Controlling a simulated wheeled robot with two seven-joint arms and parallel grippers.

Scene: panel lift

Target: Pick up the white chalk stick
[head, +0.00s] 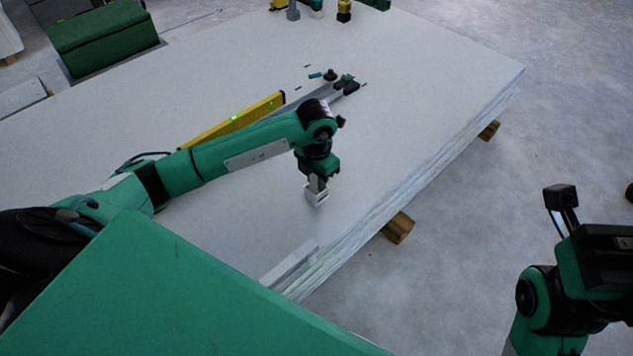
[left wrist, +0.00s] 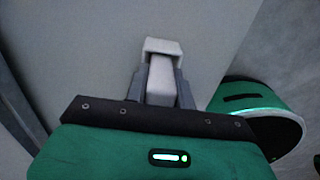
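My left gripper (head: 316,190) points down close over the white panel stack, inside its right edge. In the left wrist view my left gripper (left wrist: 161,82) has its two grey fingers on either side of a pale blocky piece (left wrist: 163,48). The fingers look closed against its sides. This white piece (head: 317,196) also shows at the fingertips in the head view. It may be the white chalk stick, but its shape is too blocky to be sure. I see no other clear chalk stick. My right arm is at the lower right; its gripper is not visible.
The panel stack (head: 400,100) rests on wooden blocks (head: 398,228). A yellow level (head: 235,120) and small dark tools (head: 345,84) lie behind my left arm. A pale bar (head: 289,263) lies along the near edge. A green box (head: 103,42) stands at the upper left.

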